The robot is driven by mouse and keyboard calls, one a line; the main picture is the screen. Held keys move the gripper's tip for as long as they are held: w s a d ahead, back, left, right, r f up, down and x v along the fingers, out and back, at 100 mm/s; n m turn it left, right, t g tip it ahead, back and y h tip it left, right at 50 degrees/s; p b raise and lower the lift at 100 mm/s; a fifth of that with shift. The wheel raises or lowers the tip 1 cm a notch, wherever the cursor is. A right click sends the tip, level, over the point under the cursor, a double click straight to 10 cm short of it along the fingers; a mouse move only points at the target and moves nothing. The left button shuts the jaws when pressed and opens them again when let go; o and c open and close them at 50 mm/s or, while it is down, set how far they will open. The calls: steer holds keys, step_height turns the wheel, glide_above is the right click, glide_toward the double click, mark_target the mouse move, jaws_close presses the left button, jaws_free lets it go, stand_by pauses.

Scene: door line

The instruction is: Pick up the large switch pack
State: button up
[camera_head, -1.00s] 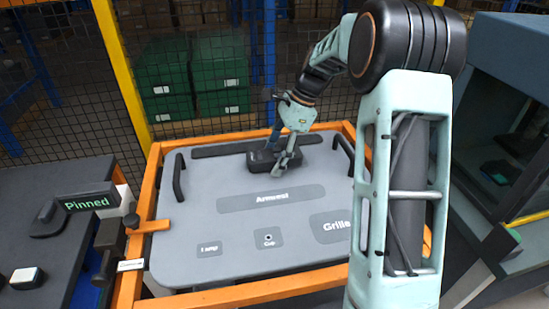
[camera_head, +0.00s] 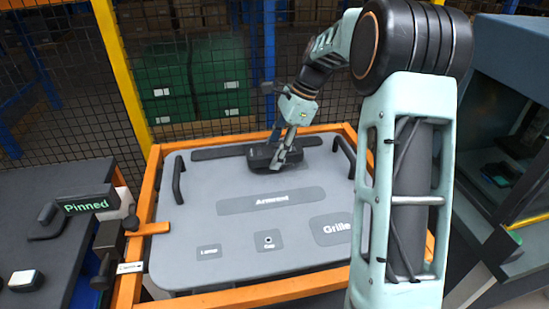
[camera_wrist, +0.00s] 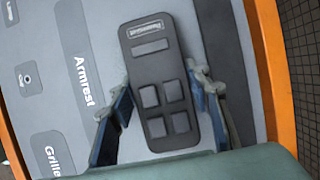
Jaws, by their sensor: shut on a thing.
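The large switch pack (camera_wrist: 162,88) is a dark, rounded block with several square buttons and a small label at one end. In the head view the switch pack (camera_head: 262,157) lies at the back of the grey door panel (camera_head: 190,215), beyond the "Armrest" marking. My gripper (camera_head: 281,163) reaches down onto it from above. In the wrist view the two fingers of my gripper (camera_wrist: 163,98) stand on either side of the pack, shut on its long sides. Whether the pack is off the panel is hard to tell.
An orange frame (camera_head: 145,215) surrounds the panel, with black handles (camera_head: 178,180) at its sides. Marked areas for Armrest (camera_head: 270,200), Grille (camera_head: 335,229), Cap and Lamp are bare. A "Pinned" sign (camera_head: 88,203) stands at the left and a dark cabinet (camera_head: 510,100) at the right.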

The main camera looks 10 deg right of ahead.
steer(key=s+r, duration=1.1)
steer(key=s, duration=0.3)
steer(key=shift+d+r, duration=0.15)
steer(key=shift+d, duration=0.1)
